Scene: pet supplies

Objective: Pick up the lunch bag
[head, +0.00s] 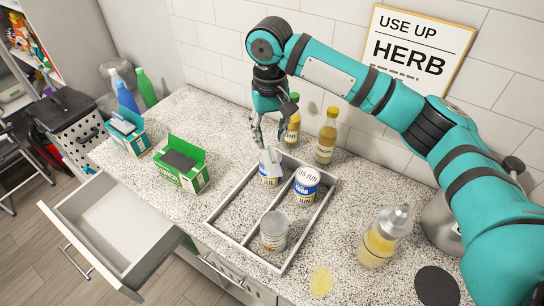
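No object is plainly recognisable as a lunch bag. A small pale item with a pointed, folded-looking top and a blue and yellow label (269,172) stands in the divided tray (211,222); it may be the bag, but it is too small to tell. My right gripper (270,143) points down just above this item. Its fingers are apart with nothing visible between them, and I cannot tell whether they touch the item's top. My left gripper is not in view.
The tray also holds a labelled can (306,187) and a clear jar (273,238). Two amber bottles (326,140) stand behind, close to my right gripper. A glass dispenser (383,240) is at right. Green (182,167) and teal (128,134) boxes stand left. A drawer (112,222) is open.

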